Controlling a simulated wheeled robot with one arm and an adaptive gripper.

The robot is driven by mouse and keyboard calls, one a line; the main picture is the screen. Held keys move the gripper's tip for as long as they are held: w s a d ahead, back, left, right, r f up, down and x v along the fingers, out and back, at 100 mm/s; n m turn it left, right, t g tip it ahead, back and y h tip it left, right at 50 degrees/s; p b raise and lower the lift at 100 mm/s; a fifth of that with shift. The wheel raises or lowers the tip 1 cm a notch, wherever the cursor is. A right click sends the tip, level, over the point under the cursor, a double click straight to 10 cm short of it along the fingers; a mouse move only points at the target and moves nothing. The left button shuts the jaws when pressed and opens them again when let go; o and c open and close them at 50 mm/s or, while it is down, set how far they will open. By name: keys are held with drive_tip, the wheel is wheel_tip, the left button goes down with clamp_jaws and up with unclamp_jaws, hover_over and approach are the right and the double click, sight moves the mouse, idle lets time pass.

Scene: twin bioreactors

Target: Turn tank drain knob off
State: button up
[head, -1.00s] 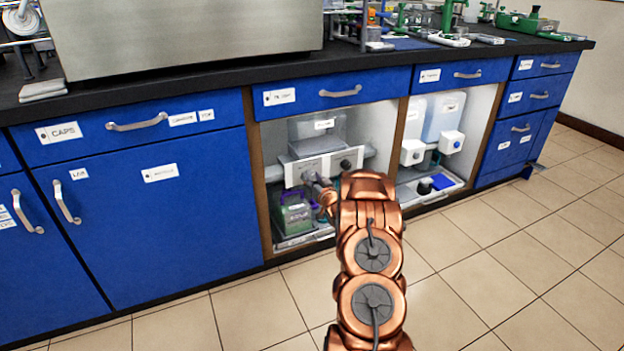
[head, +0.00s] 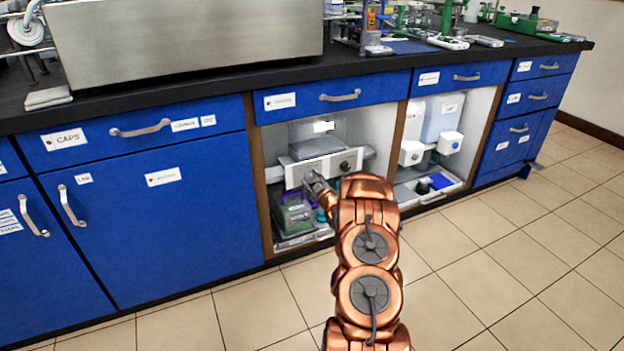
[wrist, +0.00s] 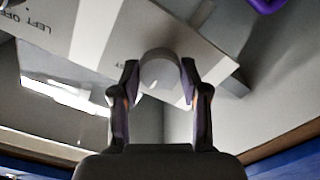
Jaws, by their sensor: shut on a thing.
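A white control panel (head: 330,168) is in the open bay under the counter. A dark knob (head: 345,166) on its right half is free of my gripper. My gripper (head: 316,181) is at the panel's left half in the head view and partly hides it. In the wrist view, a round grey knob (wrist: 160,72) sits between the two fingertips of my gripper (wrist: 160,82), which is shut on it. The panel (wrist: 90,30) fills the upper part there, with lettering that reads "LEFT OFF". Which way the knob points is hard to tell.
A clear tank (head: 318,130) stands behind the panel. A green box (head: 294,216) sits low in the bay, below my gripper. A wooden post (head: 262,205) edges the bay on the left. White-and-blue containers (head: 440,120) stand in the right bay. The tiled floor in front is clear.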

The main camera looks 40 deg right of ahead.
drive_tip(key=n, duration=0.4)
drive_tip(key=shift+n, duration=0.3)
drive_tip(key=n, duration=0.4)
idle(0.5)
drive_tip(key=o, duration=1.1)
drive_tip(key=shift+o, duration=0.2)
drive_tip(key=v, duration=1.2)
